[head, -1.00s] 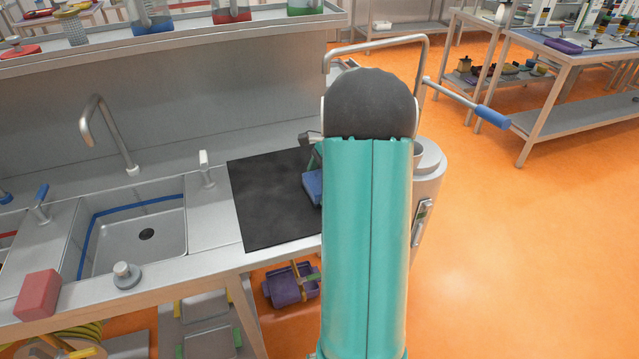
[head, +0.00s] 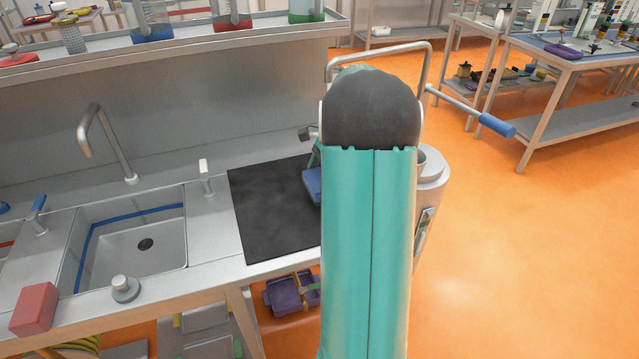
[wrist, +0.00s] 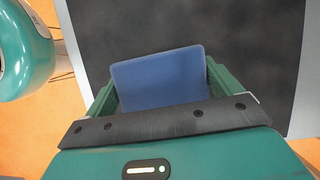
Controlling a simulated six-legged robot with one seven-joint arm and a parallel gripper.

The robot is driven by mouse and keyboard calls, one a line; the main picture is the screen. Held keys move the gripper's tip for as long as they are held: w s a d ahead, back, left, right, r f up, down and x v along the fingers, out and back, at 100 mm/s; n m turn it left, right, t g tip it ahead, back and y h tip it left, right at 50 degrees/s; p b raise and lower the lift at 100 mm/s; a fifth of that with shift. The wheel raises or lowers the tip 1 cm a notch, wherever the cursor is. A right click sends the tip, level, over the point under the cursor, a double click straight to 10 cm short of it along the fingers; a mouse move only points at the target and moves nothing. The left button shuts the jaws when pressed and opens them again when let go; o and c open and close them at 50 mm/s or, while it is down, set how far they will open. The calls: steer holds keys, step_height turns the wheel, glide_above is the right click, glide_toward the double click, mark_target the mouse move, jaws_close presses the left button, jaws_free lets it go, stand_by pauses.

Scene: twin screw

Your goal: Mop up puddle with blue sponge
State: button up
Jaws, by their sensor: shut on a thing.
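The blue sponge (head: 312,185) is at the right part of a black mat (head: 262,208) on the steel counter, partly hidden by my teal arm in the head view. In the wrist view my gripper (wrist: 160,82) has its green fingers on both sides of the sponge (wrist: 160,76) and is shut on it. The sponge is over the mat; I cannot tell whether it touches the surface. I cannot make out a puddle; the mat (wrist: 225,35) shows only dark, faintly mottled patches.
A sink (head: 135,250) with a tall tap (head: 108,145) is left of the mat. A red block (head: 34,308) and a round grey knob (head: 124,289) are near the counter's front edge. A silver cylinder (head: 432,190) stands right of the arm. A shelf (head: 180,42) runs behind.

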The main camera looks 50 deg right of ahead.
steer(key=shift+r, duration=2.2)
steer(key=shift+w+r, duration=0.1)
steer(key=shift+r, duration=0.15)
